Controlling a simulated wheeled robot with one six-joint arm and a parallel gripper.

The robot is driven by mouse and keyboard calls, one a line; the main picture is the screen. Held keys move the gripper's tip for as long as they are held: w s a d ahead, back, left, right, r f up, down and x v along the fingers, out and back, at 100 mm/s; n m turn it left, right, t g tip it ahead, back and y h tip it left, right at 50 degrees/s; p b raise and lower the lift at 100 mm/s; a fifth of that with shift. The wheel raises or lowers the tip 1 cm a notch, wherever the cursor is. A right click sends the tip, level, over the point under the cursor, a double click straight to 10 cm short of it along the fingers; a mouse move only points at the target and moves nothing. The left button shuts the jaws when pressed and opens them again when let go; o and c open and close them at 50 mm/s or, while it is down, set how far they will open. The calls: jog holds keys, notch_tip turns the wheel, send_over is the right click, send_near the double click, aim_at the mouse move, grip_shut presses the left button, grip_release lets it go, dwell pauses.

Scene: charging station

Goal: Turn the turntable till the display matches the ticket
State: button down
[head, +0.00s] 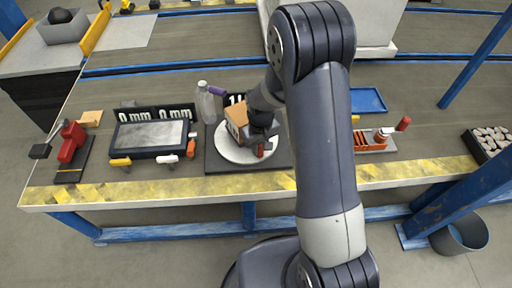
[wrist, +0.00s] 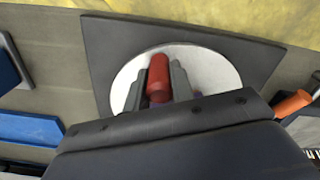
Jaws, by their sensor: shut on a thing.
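The turntable is a pale round disc (head: 227,151) on a dark square base (head: 218,164); both disc (wrist: 203,66) and base (wrist: 98,45) show in the wrist view. A brown box (head: 237,114) stands on the disc. My gripper (head: 263,147) is low over the disc's front right part, its fingers shut on an upright red peg (wrist: 158,72); the gripper also shows in the wrist view (wrist: 160,84). I cannot make out a ticket.
Left of the turntable are a grey-topped device (head: 152,135) with "0 mm" readouts, a clear bottle (head: 206,103) and a red clamp-like tool (head: 72,142). Right are an orange rack (head: 372,141) and a blue tray (head: 368,100). A yellow-striped edge (head: 150,188) runs along the front.

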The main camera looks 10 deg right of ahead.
jog(key=shift+w+d+n, duration=0.55)
jog(key=shift+d+n, duration=0.25)
jog(key=shift+n, duration=0.3)
jog(key=shift+w+d+n, duration=0.5)
jog(key=shift+d+n, duration=0.25)
jog(key=shift+n, duration=0.35)
jog(key=shift+w+d+n, duration=0.5)
jog(key=shift+w+n, duration=0.15)
jog(key=shift+n, duration=0.3)
jog(key=shift+w+d+n, duration=0.45)
jog(key=shift+w+n, duration=0.2)
jog(key=shift+n, duration=0.3)
jog(key=shift+w+d+n, duration=0.25)
jog(key=shift+w+n, duration=0.55)
jog(key=shift+n, duration=0.15)
jog(key=shift+w+d+n, duration=0.2)
jog(key=shift+w+n, duration=0.55)
jog(key=shift+n, duration=0.2)
jog(key=shift+w+a+n, duration=0.1)
jog(key=shift+w+n, duration=1.4)
jog(key=shift+n, duration=0.3)
jog(key=shift+w, duration=0.1)
jog(key=c, duration=1.2)
grip_release()
